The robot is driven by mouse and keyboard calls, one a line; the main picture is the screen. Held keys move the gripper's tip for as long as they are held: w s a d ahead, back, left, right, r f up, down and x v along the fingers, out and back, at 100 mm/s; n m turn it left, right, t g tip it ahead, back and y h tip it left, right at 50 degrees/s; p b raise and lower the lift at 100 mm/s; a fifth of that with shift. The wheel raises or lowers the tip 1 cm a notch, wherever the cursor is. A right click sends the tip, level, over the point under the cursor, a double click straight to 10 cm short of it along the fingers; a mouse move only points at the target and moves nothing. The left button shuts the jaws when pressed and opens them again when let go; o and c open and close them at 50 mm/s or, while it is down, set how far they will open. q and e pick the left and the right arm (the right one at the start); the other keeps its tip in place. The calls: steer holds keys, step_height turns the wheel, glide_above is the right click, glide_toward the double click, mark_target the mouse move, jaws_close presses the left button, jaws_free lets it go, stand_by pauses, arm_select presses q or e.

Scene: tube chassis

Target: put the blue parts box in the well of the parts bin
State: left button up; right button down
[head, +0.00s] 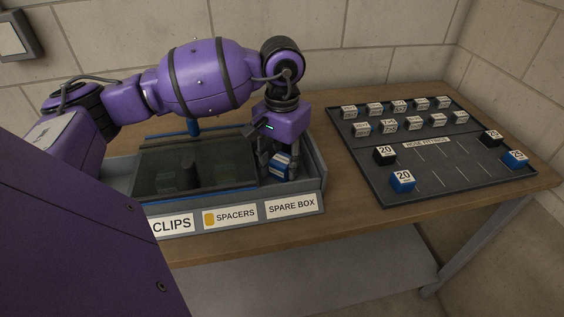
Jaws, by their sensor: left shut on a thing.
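The blue parts box (280,168), blue with a white label, sits between the fingers of my left gripper (278,163). That gripper points down and is shut on the box. The grey parts bin (317,193) stands on the bench with front labels CLIPS, SPACERS and SPARE BOX. The box is at the bin's right-hand compartment, behind the SPARE BOX label; the front wall and fingers hide whether it touches the floor there. My right gripper is not in view.
A dark see-through lid with blue edges (160,178) covers the bin's left and middle part, with a blue handle (192,127) at its back. A dark tray (440,175) with several small labelled boxes lies to the right on the wooden bench (350,215). A wall stands behind.

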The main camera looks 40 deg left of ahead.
mark_target(282, 159)
arm_select(q)
steer(key=o, duration=0.9)
steer(key=shift+r, duration=0.1)
steer(key=shift+r+p, duration=0.3)
steer(key=shift+r, duration=0.1)
step_height(282, 159, up, 11)
steer(key=shift+r, duration=0.15)
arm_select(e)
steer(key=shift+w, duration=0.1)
